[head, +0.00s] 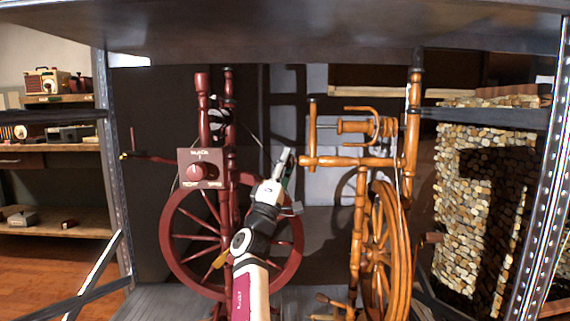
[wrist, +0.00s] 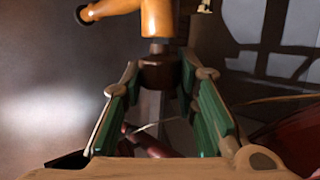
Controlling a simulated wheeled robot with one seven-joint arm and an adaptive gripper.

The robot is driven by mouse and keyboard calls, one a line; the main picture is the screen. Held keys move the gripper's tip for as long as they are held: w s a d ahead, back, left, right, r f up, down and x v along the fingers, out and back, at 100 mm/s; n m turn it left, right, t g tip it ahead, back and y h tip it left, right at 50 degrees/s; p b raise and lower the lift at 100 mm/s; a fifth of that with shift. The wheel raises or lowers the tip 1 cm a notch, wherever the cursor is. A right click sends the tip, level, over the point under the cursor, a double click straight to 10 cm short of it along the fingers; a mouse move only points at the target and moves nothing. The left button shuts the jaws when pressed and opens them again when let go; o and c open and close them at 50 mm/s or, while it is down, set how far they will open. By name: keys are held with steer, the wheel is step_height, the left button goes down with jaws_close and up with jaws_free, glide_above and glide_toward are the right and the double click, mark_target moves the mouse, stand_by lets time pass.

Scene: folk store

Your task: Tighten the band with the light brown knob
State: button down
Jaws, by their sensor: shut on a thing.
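The light brown spinning wheel (head: 377,250) stands on the right in the head view. A horizontal bar (head: 345,162) on its upper frame points left toward my gripper (head: 287,160). In the wrist view my gripper (wrist: 160,66) has its green-padded fingers on both sides of a dark brown round end piece (wrist: 160,74), and is shut on it. This piece joins a light brown turned part (wrist: 157,20) beyond the fingertips. The fingers hide its sides. In the head view the gripped end is too small to make out clearly. The drive band cannot be made out clearly.
A dark red spinning wheel (head: 180,262) stands close on the left, with a red box and dial (head: 199,168) in front of it. A shelf board (head: 300,40) hangs above. Metal posts (head: 114,160) stand at both sides.

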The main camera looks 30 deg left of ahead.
steer(key=shift+a+m+t+h, duration=0.1)
steer(key=shift+m+t+h, duration=0.35)
steer(key=shift+t, duration=0.25)
steer(key=c, duration=1.2)
jaws_free()
steer(key=shift+s+f, duration=0.15)
steer(key=shift+f, duration=0.1)
steer(key=s, duration=0.8)
steer(key=s+d, duration=0.1)
steer(key=s, duration=0.3)
steer(key=shift+s+f, duration=0.2)
steer(key=shift+f, duration=0.05)
steer(key=shift+c, duration=0.2)
